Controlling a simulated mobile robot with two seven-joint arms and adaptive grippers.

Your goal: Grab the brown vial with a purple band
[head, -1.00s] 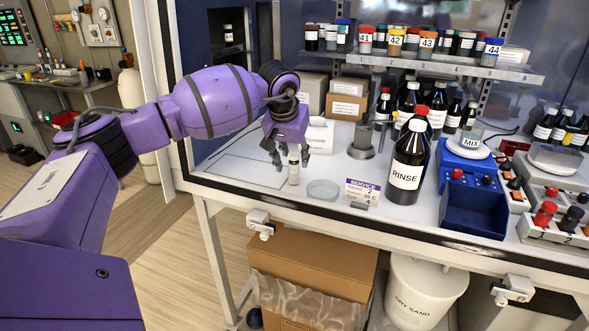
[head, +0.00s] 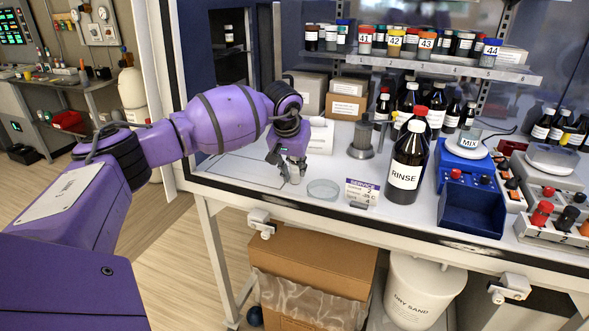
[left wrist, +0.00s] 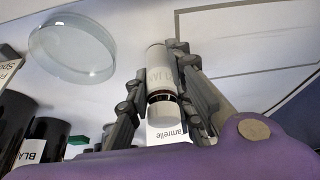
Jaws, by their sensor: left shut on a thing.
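My left gripper (head: 291,166) is low over the left part of the bench, shut on a small upright vial (head: 295,177). In the left wrist view this vial (left wrist: 161,75) sits between the two fingers. It has a pale label with faint lettering, a dark brownish neck and a pale cap. No purple band shows on it; the fingers cover its sides. No vial with a clear purple band can be made out elsewhere in view. My right gripper is not in view.
The large RINSE bottle (head: 407,165) and a blue tray (head: 471,212) stand further right. Cartons (head: 346,107) stand behind. A shelf (head: 440,66) carries several vials.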

